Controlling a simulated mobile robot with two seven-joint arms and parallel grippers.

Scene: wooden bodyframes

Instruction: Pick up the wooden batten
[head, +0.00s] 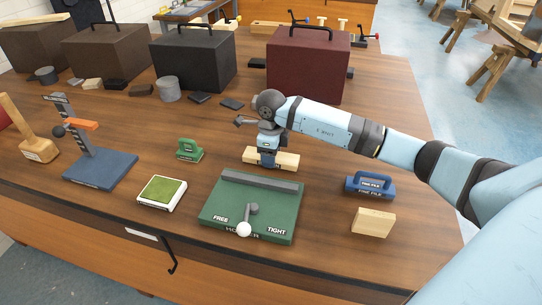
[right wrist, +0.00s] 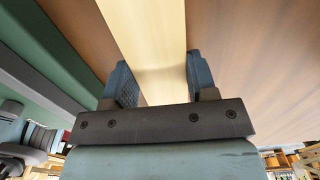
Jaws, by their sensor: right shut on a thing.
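The wooden batten (head: 287,162) is a short pale block in the middle of the head view, behind the green fixture. My right gripper (head: 264,161) comes down on it from above and is shut on it near its middle. In the right wrist view the batten (right wrist: 150,35) runs lengthwise between the two fingers of my right gripper (right wrist: 160,82). Whether the batten rests on the table or is just above it, I cannot tell. My left gripper is not in view.
The green fixture (head: 225,208) marked FREE and TIGHT stands in front on the workbench (head: 330,235). A small green tool (head: 188,150) and a green-topped pad (head: 162,192) lie left. A dark red case (head: 308,66) stands behind.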

